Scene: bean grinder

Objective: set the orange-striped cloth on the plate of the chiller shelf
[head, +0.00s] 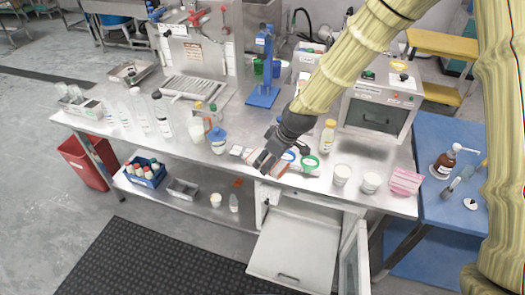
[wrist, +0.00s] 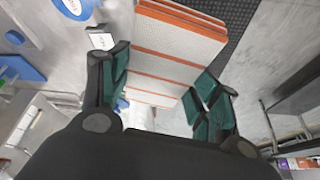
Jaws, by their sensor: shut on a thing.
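The orange-striped cloth (wrist: 165,55), white with orange bands and folded in layers, sits between the fingers of my gripper (wrist: 160,88) in the wrist view. The fingers are shut on its two sides. In the head view my gripper (head: 264,162) is over the front edge of the steel bench, and the cloth is hard to make out there. The chiller (head: 268,196) is below the bench, to the right of and lower than my gripper. A pale flat plate (head: 295,245) extends forward from it. Its inside is mostly hidden.
An open door (head: 356,258) stands to the right of the plate. The bench (head: 320,188) holds cups, a green ring, bottles and a pink block (head: 405,181) near its front edge. A blue table (head: 440,135) is at the right. A black mat (head: 150,262) lies on the floor.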

